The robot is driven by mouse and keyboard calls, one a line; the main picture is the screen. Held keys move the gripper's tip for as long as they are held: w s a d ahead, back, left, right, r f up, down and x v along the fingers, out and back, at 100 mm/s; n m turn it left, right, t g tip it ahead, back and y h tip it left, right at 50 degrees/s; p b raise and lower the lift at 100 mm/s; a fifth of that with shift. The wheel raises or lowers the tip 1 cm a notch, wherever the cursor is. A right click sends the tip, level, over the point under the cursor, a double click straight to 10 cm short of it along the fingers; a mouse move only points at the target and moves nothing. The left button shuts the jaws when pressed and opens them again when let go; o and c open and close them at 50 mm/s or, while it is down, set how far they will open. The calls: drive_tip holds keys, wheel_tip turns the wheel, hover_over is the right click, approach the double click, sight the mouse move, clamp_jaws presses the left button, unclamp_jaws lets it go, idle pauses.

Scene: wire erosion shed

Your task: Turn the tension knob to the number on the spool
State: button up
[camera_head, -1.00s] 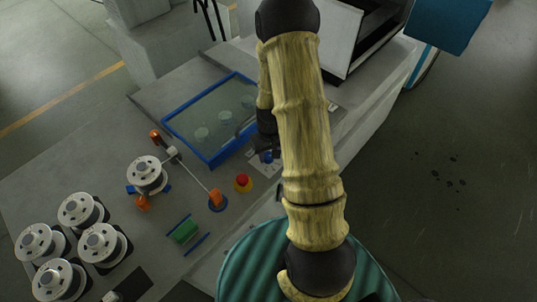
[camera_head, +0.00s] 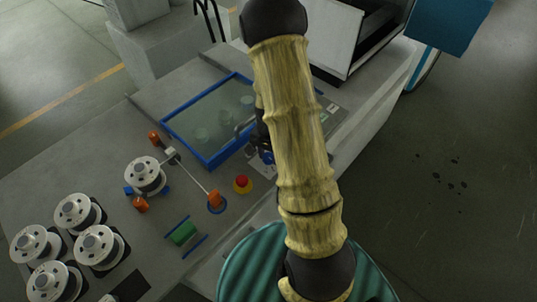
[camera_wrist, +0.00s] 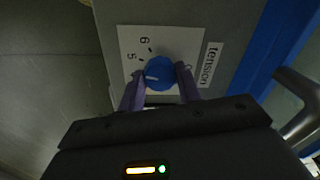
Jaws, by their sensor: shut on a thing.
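The blue tension knob (camera_wrist: 159,73) sits on a white dial plate (camera_wrist: 135,38) next to a "tension" label (camera_wrist: 209,64). The numbers 5 and 6 show on the plate; other marks are hidden by my fingers. A pale pointer line on the knob points left, near the 5 side. My gripper (camera_wrist: 160,88) is shut on the knob, one finger on each side. In the head view my arm hides most of the gripper and plate. A spool (camera_head: 146,176) is mounted on the machine top; I cannot read a number on it.
Several loose spools (camera_head: 97,247) stand at the lower left. A blue-framed tank (camera_head: 203,167) lies behind. A grey tube (camera_wrist: 299,117) is near the gripper's right side.

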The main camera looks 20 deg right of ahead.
drive_tip(key=shift+w+m, duration=0.1)
drive_tip(key=shift+m, duration=0.6)
drive_tip(key=o, duration=1)
drive_tip(key=shift+r, duration=0.1)
wheel_tip(320, 180, up, 17)
drive_tip(key=shift+s+d+b, duration=0.15)
drive_tip(key=shift+s+b, duration=0.1)
drive_tip(key=shift+b, duration=0.1)
drive_tip(key=shift+r, duration=0.1)
